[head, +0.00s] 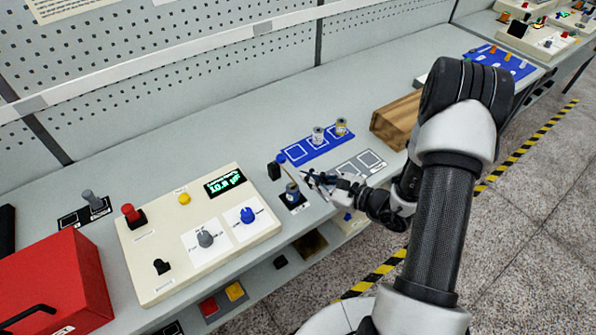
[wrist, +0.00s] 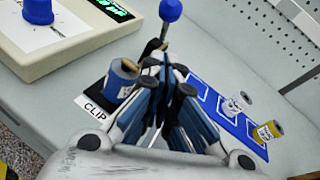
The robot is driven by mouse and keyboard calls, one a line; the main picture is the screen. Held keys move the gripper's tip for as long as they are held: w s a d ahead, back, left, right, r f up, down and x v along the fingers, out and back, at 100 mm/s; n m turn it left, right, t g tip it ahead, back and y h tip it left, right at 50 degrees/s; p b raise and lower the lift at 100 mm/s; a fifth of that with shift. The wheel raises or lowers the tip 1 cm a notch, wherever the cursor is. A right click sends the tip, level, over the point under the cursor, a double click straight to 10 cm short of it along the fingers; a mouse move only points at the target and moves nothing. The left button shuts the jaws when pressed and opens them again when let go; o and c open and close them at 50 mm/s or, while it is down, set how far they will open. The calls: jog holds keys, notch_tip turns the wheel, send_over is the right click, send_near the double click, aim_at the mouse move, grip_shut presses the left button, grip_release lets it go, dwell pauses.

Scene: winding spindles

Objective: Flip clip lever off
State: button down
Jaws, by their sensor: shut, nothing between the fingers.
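The clip lever has a blue ball knob (head: 281,158) on a thin stem and stands roughly upright at the clip station. In the wrist view its knob (wrist: 170,10) is just beyond my fingertips, and its lower stem is partly hidden by the fingers. A spool with a blue-grey top (head: 292,189) stands on the black clip base, beside the lever. The spool also shows left of my fingers in the wrist view (wrist: 122,78), by the CLIP label (wrist: 95,107). My gripper (head: 309,177) is shut and empty, right of the spool; I cannot tell whether it touches the lever.
A blue mat (head: 300,153) with marked squares holds two small spools (head: 318,136) behind the clip. A cream control panel (head: 160,235) with knobs is to the left, and a red box (head: 60,285) beyond it. A wooden block (head: 396,120) stands right. Bench is clear behind the panel.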

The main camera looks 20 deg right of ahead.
jog(key=shift+w+a+r, duration=0.5)
jog(key=shift+w+a, duration=0.15)
jog(key=shift+a, duration=0.05)
jog(key=shift+w+a+r, duration=0.5)
jog(key=shift+w+a, duration=0.1)
jog(key=shift+a, duration=0.05)
jog(key=shift+r, duration=0.1)
jog(key=shift+w+a+r+g+p, duration=0.1)
jog(key=shift+r+g+p, duration=0.25)
jog(key=shift+p, duration=0.4)
